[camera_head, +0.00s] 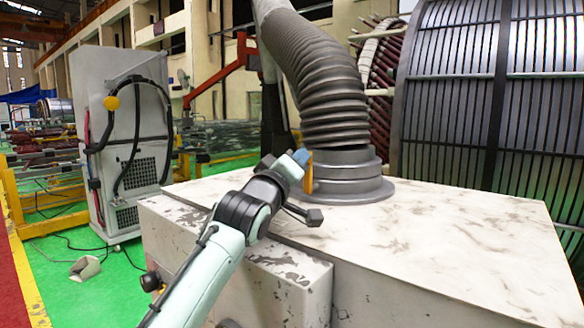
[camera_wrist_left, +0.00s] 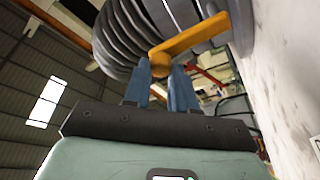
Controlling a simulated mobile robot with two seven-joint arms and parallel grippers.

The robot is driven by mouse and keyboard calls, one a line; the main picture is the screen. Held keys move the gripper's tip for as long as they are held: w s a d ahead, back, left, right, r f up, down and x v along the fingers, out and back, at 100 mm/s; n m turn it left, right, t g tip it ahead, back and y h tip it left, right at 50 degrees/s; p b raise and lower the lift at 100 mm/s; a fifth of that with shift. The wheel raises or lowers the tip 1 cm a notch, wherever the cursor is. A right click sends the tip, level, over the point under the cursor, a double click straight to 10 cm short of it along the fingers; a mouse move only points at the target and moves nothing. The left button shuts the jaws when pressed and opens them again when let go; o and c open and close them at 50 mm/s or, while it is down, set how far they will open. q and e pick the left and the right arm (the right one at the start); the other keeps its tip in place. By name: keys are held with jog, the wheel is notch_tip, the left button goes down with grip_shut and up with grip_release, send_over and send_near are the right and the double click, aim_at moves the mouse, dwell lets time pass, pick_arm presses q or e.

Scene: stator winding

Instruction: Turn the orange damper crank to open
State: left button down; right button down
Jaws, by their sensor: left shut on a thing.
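The orange damper crank (camera_head: 308,173) is on the left side of the grey collar (camera_head: 345,178) at the foot of the ribbed duct, partly behind my left gripper. In the left wrist view the crank's flat arm (camera_wrist_left: 195,38) runs from the collar down to a round orange knob (camera_wrist_left: 160,64). My left gripper (camera_head: 301,157) reaches in from the left, and its blue fingers (camera_wrist_left: 161,78) stand on both sides of the knob, shut on it. In the head view the fingertips are partly hidden. My right gripper is not in view.
The ribbed grey duct (camera_head: 318,85) rises from a worn white box top (camera_head: 450,240), which is bare to the right. A large slatted stator (camera_head: 480,90) stands behind. A grey cabinet (camera_head: 120,140) with cables stands on the green floor at left.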

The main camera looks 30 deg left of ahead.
pick_arm(q)
jog(key=shift+d, duration=0.1)
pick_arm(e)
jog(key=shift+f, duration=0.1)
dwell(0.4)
pick_arm(q)
jog(key=c, duration=1.2)
grip_release()
